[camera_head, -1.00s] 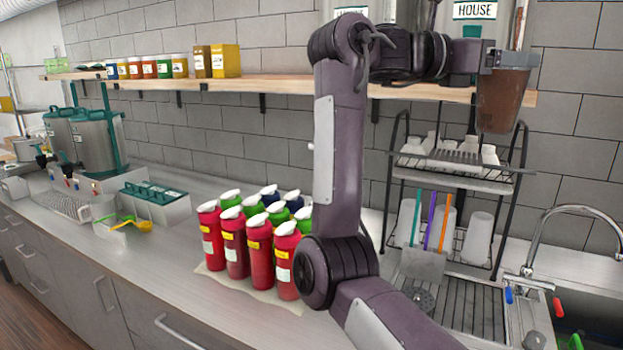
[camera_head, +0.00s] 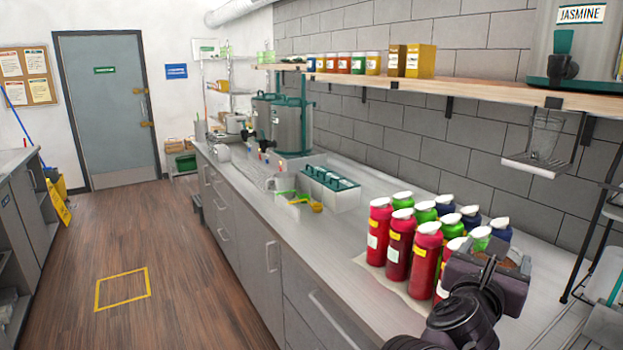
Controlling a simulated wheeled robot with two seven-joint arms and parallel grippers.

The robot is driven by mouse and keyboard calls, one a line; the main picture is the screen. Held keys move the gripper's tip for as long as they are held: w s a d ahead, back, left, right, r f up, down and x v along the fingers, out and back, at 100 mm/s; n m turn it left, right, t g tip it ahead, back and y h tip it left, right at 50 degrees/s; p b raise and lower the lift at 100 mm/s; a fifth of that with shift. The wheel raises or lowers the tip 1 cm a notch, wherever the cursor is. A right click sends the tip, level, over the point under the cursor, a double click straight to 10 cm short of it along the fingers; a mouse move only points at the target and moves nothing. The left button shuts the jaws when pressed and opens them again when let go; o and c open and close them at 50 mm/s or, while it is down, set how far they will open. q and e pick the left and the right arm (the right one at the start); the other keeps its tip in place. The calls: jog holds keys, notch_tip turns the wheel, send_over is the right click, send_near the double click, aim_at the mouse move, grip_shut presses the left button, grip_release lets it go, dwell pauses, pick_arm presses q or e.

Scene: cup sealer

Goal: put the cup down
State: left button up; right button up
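My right gripper (camera_head: 488,278) is low at the right, in front of the bottles on the counter. It is shut on the cup (camera_head: 510,263), of which only a small part with brown contents at the top shows. The rest of the cup is hidden behind the gripper and wrist. I cannot tell whether its base touches the counter (camera_head: 378,305). My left gripper is out of view.
Several red, green and blue bottles (camera_head: 428,243) stand on a mat just left of and behind the gripper. A teal-lidded container (camera_head: 330,187) and metal urns (camera_head: 291,125) stand farther along the counter. The front counter strip left of the bottles is clear.

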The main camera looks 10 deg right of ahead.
jog(key=s+a+f+n+t+y, duration=0.2)
jog(key=a+f, duration=0.4)
jog(key=f, duration=0.3)
jog(key=s+a+f+n+t+y, duration=0.3)
jog(key=s+a+f+y, duration=0.3)
jog(key=f, duration=0.4)
jog(key=shift+s+a+f+n+y, duration=0.3)
jog(key=shift+a+n+y, duration=0.25)
jog(key=shift+n, duration=0.25)
jog(key=shift+h, duration=0.35)
jog(key=shift+a+m+g+h, duration=0.3)
jog(key=shift+a+m+h, duration=0.05)
jog(key=shift+m+h, duration=0.25)
jog(key=f+h+b, duration=0.1)
jog(key=f+b, duration=0.1)
jog(key=a+f+m+h+b, duration=0.1)
jog(key=b, duration=0.1)
jog(key=a+f+m+g+h+b, duration=0.1)
jog(key=f+b, duration=0.1)
jog(key=shift+w+f, duration=0.25)
jog(key=shift+f, duration=0.05)
